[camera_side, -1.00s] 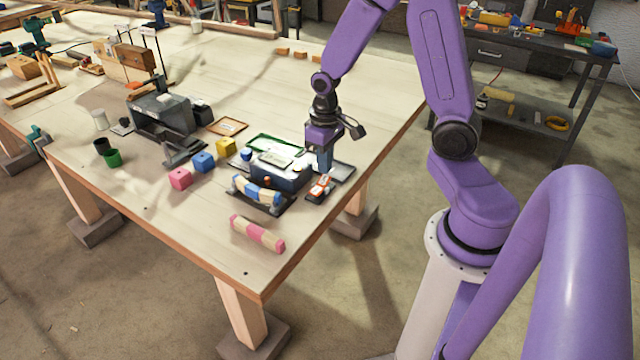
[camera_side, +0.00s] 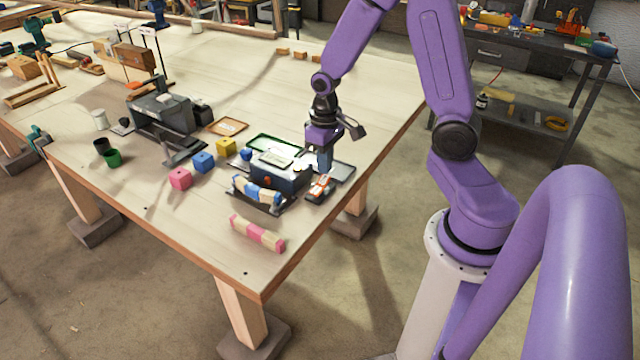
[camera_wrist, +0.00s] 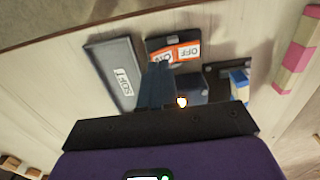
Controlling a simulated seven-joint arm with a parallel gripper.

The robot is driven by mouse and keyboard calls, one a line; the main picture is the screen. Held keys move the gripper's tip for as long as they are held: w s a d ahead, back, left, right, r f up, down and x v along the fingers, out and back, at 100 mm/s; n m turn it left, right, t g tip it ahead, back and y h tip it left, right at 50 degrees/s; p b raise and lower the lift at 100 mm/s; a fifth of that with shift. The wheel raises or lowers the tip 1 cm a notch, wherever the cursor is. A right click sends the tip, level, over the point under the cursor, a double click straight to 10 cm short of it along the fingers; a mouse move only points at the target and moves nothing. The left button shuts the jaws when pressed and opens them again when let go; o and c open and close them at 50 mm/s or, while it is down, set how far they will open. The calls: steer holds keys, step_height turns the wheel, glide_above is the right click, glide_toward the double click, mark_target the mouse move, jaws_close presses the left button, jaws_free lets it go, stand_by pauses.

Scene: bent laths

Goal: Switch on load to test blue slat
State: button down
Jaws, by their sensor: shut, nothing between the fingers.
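The blue-and-cream slat (camera_side: 256,190) lies across the supports of a dark test machine (camera_side: 284,172); its end shows in the wrist view (camera_wrist: 240,86). The switch (camera_side: 320,187) is beside the machine, with an orange-and-white rocker. In the wrist view the switch (camera_wrist: 186,52) reads OFF on one side and ON on the other, partly hidden by my fingers. My gripper (camera_side: 325,168) is shut and empty, pointing down at the switch. In the wrist view its fingertips (camera_wrist: 160,66) overlap the ON side; I cannot tell whether they touch. A small orange light (camera_wrist: 182,102) glows beside my fingers.
A pink-and-cream slat (camera_side: 257,233) lies near the front edge. A grey tray marked SOFT (camera_wrist: 124,86) sits beside the switch. A green-rimmed tray (camera_side: 262,143) is behind the machine.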

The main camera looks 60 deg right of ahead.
mark_target(325, 178)
steer(key=shift+f, duration=1.3)
stand_by(0.7)
steer(key=shift+r, duration=3.55)
steer(key=s+a+r+n, duration=0.3)
steer(key=s+a+n, duration=0.3)
steer(key=s, duration=0.3)
steer(key=s+a+r+n, duration=0.3)
steer(key=s+a+n, duration=0.3)
steer(key=s, duration=0.4)
steer(key=shift+a+n, duration=0.3)
steer(key=shift+a, duration=0.1)
